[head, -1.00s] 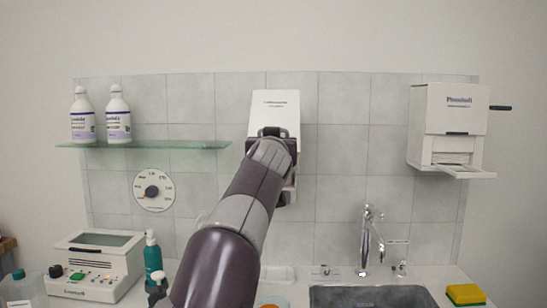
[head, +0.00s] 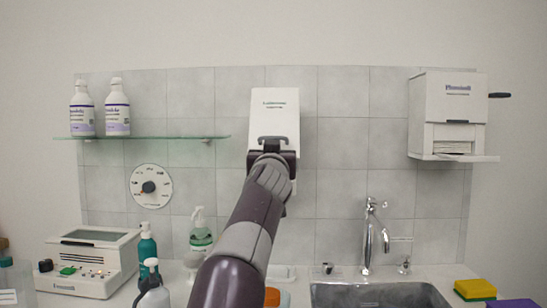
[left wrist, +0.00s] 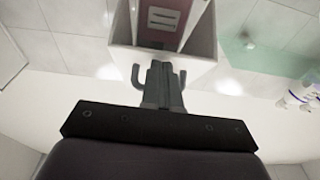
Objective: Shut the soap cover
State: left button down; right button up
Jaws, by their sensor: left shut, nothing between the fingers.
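The soap dispenser (head: 275,108) is a white box with small print on its front, fixed to the tiled wall in the middle of the head view. My left gripper (head: 272,141) is raised in front of its lower part, and the wrist hides what lies behind. In the left wrist view, the dispenser (left wrist: 123,25) shows a white rim around a dark red inside with a pale lined panel. There the left gripper (left wrist: 161,72) is shut and empty, its fingertips at the rim. I cannot tell whether they touch. My right gripper is not in view.
A glass shelf (head: 155,137) with two bottles is left of the dispenser. A white towel box (head: 449,110) hangs at the right.

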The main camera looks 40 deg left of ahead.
pick_arm(q)
jog(key=w+a+f+b, duration=0.2)
jog(key=w+f+b, duration=0.1)
jog(key=f, duration=0.2)
dwell(0.8)
jog(key=shift+w+a+f+b, duration=0.15)
jog(key=shift+w+f+b, duration=0.15)
jog(key=shift+w+b, duration=0.1)
dwell(0.8)
dwell(0.5)
